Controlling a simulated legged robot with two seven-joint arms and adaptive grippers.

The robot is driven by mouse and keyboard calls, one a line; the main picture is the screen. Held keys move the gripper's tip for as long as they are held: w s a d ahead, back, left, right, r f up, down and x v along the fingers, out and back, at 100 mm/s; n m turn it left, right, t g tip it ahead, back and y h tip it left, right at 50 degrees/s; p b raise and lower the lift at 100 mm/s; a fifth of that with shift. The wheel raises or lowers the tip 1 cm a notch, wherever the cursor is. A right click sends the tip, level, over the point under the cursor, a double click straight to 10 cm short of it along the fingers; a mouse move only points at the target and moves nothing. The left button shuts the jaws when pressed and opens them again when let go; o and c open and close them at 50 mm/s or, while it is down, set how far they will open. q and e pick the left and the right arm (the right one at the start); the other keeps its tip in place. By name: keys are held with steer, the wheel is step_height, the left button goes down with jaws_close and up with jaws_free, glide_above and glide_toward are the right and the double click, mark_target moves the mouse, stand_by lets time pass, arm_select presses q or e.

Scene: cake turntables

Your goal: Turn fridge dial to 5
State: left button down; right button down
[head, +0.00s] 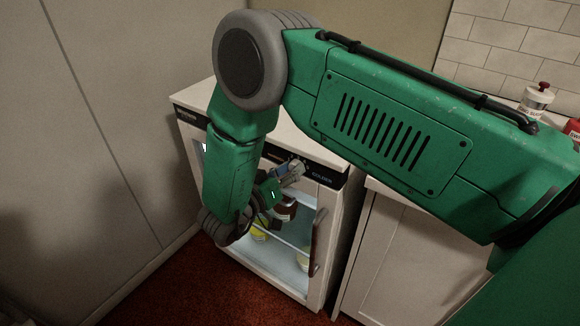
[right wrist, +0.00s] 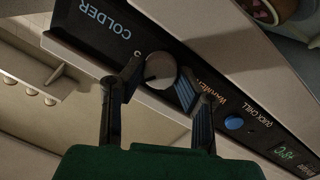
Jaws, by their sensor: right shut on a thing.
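The small white fridge (head: 190,97) has a black control panel (head: 326,177) along its top front edge. In the right wrist view the round grey dial (right wrist: 160,70) sits on that panel, between the labels COLDER and one that seems to read WARMER. My right gripper (head: 291,172) is at the panel. In the right wrist view its fingers (right wrist: 167,88) are on either side of the dial, shut on it. The dial's pointer and any scale numbers cannot be made out. My left gripper is not in view.
A blue button (right wrist: 234,122) labelled QUICK CHILL and a green readout (right wrist: 284,153) are on the panel. The glass door has a brown handle (head: 317,243). A white cabinet (head: 385,260) stands right of the fridge; a red-knobbed jar (head: 537,98) stands farther back.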

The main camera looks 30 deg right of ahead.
steer(key=shift+s+f+m+t+y+p, duration=0.1)
steer(key=shift+m+t+y+p, duration=0.25)
steer(key=shift+m, duration=1.75)
steer(key=shift+s+f+m+t+y+p, duration=0.15)
steer(key=shift+m+p, duration=0.35)
steer(key=shift+m, duration=1.6)
steer(key=shift+w+r, duration=0.1)
steer(key=c, duration=1.5)
jaws_free()
steer(key=o, duration=0.3)
steer(key=shift+w, duration=0.15)
steer(key=shift+r, duration=0.1)
